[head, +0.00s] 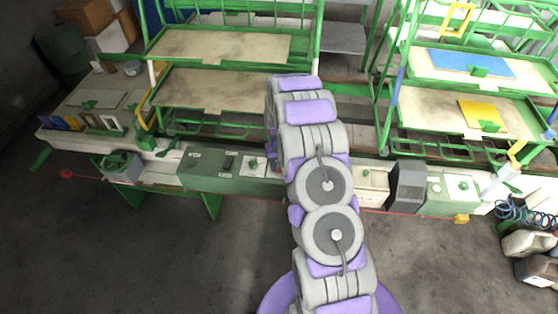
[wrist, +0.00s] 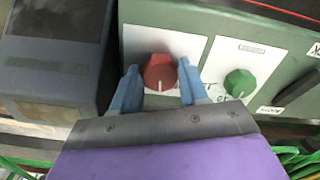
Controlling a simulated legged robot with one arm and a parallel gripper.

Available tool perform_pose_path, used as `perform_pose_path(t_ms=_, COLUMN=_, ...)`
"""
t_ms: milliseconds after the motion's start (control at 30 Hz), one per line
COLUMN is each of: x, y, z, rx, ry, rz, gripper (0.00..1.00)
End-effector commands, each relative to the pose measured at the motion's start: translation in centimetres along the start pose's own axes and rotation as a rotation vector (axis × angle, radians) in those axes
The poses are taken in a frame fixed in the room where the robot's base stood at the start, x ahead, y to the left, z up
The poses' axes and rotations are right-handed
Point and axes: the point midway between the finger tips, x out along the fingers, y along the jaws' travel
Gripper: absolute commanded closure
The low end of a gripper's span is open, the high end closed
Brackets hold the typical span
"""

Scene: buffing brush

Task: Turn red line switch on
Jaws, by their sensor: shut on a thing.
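The red line switch (wrist: 160,73) is a round red knob with a pale pointer mark, on a white plate on the green panel. In the wrist view its mark points toward my gripper. My gripper (wrist: 158,86) has its blue fingers on either side of the red knob and is shut on it. In the head view my arm reaches over the bench, and its end and the red knob are hidden behind the arm links.
A green knob (wrist: 239,83) on its own white plate sits close to the right of the red one. A grey box (wrist: 55,55) stands close on the left. Green shelving with trays (head: 220,45) rises behind the bench (head: 210,170).

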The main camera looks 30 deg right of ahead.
Motion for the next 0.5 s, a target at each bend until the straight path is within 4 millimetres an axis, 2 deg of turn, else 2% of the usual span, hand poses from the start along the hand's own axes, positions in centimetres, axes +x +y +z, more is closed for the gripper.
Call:
perform_pose_path(t_ms=33, x=-0.45, y=0.03, z=-0.29, rx=0.044, ry=0.008, rz=0.001, gripper=0.87)
perform_pose_path(t_ms=500, x=-0.32, y=-0.09, z=-0.32, rx=0.488, ry=0.008, rz=-0.001, gripper=0.87)
